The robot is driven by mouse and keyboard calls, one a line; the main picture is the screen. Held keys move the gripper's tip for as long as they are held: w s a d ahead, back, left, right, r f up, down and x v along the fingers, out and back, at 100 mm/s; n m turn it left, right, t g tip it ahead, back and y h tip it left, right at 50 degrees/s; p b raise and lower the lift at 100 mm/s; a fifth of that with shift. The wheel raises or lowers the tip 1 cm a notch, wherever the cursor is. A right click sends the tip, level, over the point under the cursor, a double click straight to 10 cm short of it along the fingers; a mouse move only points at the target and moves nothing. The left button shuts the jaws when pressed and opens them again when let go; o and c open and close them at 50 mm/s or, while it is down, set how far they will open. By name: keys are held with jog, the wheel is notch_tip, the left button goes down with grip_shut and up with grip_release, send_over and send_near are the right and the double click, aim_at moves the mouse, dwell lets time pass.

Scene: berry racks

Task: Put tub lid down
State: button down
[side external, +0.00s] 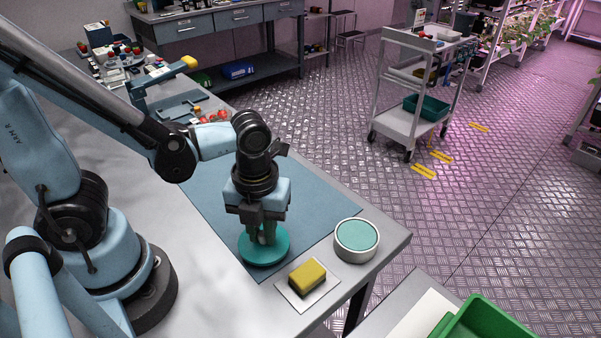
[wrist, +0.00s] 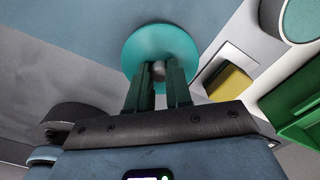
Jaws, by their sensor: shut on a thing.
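The tub lid (side external: 263,249) is a round teal disc with a small grey knob in its middle. It is over the front edge of the blue mat; I cannot tell whether it touches the mat. My gripper (side external: 263,236) points down and is shut on the knob. In the wrist view the lid (wrist: 160,48) lies flat ahead of the fingers, with the grey knob (wrist: 158,70) between the fingertips (wrist: 158,78). A round white tub (side external: 356,243) with a teal inside or top stands to the right, apart from the lid.
A yellow sponge (side external: 307,277) lies on a pale square plate (side external: 290,295) close to the lid. The blue mat (side external: 315,200) is clear behind my gripper. Red items and small bottles stand at the far left of the table. A green crate (side external: 480,322) is at the lower right.

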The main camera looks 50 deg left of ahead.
jog(key=shift+f, duration=0.7)
jog(key=shift+f, duration=0.2)
jog(key=c, duration=1)
grip_release()
jog(key=shift+c, duration=0.2)
jog(key=shift+r, duration=0.1)
jog(key=shift+r, duration=6)
jog(key=w+a+n+t, duration=0.3)
jog(key=n, duration=1.1)
jog(key=w+a+n+t, duration=0.3)
jog(key=a+n+t, duration=0.1)
jog(key=n, duration=1)
